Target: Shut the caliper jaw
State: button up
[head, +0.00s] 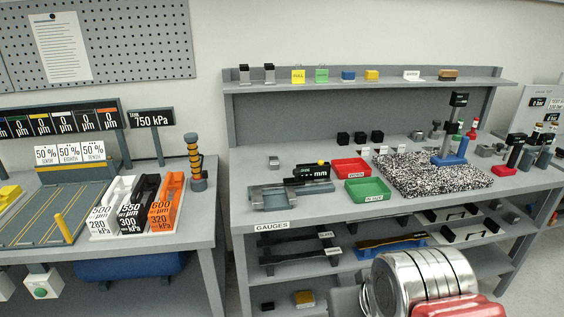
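The caliper (311,173) appears to be the black device with a "mm" display and a small yellow part, on the grey bench at the centre, beside a grey holder (270,197). It is too small to tell how far its jaw stands open. My gripper is not in view. A silver and red part of my arm shows at the bottom right, well in front of the bench.
A red tray (350,168) and a green tray (368,190) lie right of the caliper. A speckled plate (430,174) with a blue-based stand (452,150) is further right. A shelf (370,84) runs above. The left bench (190,235) holds black, white and orange blocks.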

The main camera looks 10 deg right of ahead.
aim_at(289, 183)
jog(key=u, duration=0.3)
jog(key=i, duration=1.35)
jog(key=u, duration=0.35)
